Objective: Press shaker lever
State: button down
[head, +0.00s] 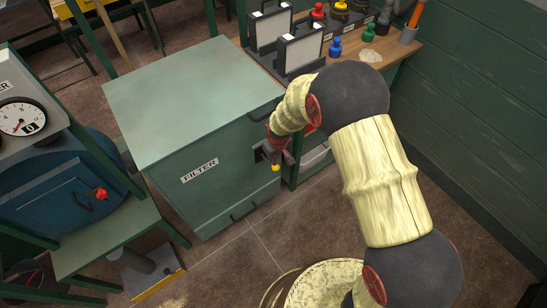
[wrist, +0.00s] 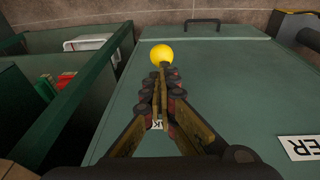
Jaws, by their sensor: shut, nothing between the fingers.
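The shaker lever shows as a round yellow knob (wrist: 161,56) in the wrist view, in front of the green filter cabinet's face. In the head view the yellow knob (head: 276,167) is small, at the cabinet's right front edge. My gripper (wrist: 166,72) is shut and empty, its fingertips at the knob's near side. Whether they touch it I cannot tell. In the head view my gripper (head: 279,152) is just above the knob, partly hidden by my own arm. The lever's shaft is hidden behind the fingers, and a white label (wrist: 157,124) is mostly covered.
The filter cabinet (head: 185,105) has a FILTER label (head: 199,171) and a low handle (head: 243,212). A workbench (head: 396,60) with bottles stands behind it at right. A blue vessel (head: 62,190) with a gauge (head: 22,118) is at left. Floor in front of the cabinet is open.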

aim_at(277, 166)
jog(key=shift+f, duration=0.1)
jog(key=shift+s+d+f, duration=0.15)
jog(key=shift+s+f, duration=0.05)
jog(key=shift+s, duration=0.05)
jog(key=shift+s+d+f, duration=0.2)
jog(key=shift+s+f, duration=0.05)
jog(key=shift+f, duration=0.1)
jog(key=shift+s+d+f, duration=0.25)
jog(key=shift+s+f, duration=0.15)
jog(key=shift+f, duration=0.2)
notch_tip(277, 166, down, 6)
jog(key=s+d, duration=0.1)
jog(key=shift+s+f+b, duration=0.25)
jog(key=shift+s+b, duration=0.1)
jog(key=shift+b, duration=0.05)
dwell(0.4)
